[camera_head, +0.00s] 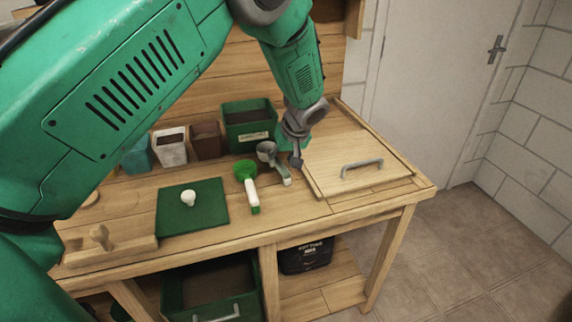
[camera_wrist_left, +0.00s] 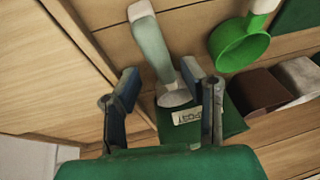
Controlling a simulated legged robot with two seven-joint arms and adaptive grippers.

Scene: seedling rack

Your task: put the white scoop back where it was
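The white scoop (camera_head: 266,149) has a whitish-grey cup and a pale grey-green handle. It lies on the wooden bench near the back, and it also shows in the left wrist view (camera_wrist_left: 152,45). My left gripper (camera_head: 296,160) is just to the right of this scoop in the head view. In the left wrist view its two fingers (camera_wrist_left: 165,85) are spread apart, with the scoop seen beyond and between them; contact cannot be made out. A green scoop (camera_head: 245,169) with a white handle lies to the left. My right gripper is not in view.
A lidded wooden panel (camera_head: 335,185) with a grey handle (camera_head: 362,167) is at the right. Pots and a labelled green box (camera_head: 249,136) stand along the back.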

